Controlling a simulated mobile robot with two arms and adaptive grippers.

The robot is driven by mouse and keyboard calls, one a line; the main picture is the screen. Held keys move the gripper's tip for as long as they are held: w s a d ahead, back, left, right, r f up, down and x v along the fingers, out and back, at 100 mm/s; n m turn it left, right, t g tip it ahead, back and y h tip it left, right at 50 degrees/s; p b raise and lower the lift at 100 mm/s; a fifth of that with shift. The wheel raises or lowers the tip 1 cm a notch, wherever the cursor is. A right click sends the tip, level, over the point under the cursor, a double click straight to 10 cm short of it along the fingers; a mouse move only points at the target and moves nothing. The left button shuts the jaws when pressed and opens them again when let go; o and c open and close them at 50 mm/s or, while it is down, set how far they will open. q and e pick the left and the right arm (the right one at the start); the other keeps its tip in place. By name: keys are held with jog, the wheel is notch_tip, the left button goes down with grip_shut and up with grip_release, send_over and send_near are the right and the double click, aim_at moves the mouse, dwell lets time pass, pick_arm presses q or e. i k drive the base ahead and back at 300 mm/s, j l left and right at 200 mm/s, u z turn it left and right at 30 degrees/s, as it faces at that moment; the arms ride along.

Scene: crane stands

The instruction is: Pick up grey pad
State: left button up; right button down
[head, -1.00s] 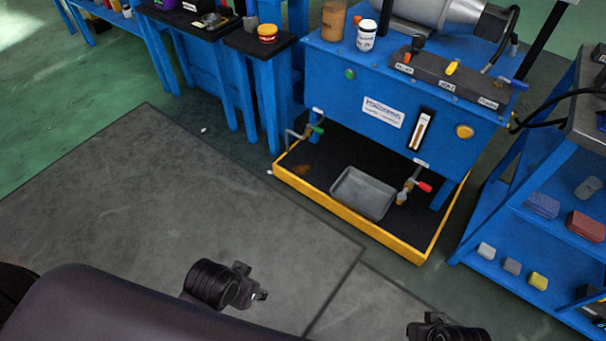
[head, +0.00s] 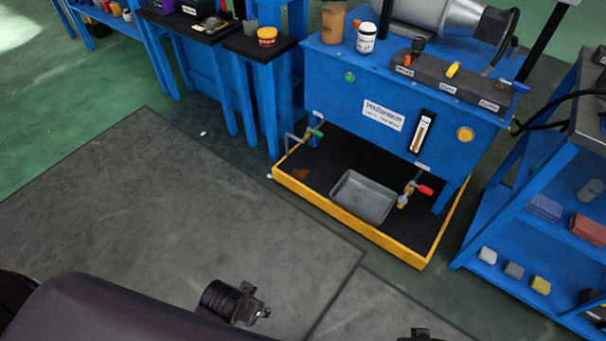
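A small grey pad (head: 514,270) lies on the lower shelf of the blue rack at the right. It sits between a whitish pad (head: 487,255) and a yellow pad (head: 541,285). My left gripper (head: 261,310) shows at the bottom of the head view, above the grey floor mat and far from the rack. Its fingers are too small and dark to read. Only the top of my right gripper (head: 421,335) shows at the bottom edge, so its fingers are hidden. Neither gripper is near the pad.
The blue rack (head: 480,232) also holds a blue-grey block (head: 543,207) and a red block (head: 587,229) on its middle shelf. A yellow-rimmed drip tray (head: 415,260) under the blue machine (head: 335,75) juts out left of the rack. The grey mat (head: 150,210) is clear.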

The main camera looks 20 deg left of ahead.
aim_at(511, 268)
jog(key=z, duration=1.45)
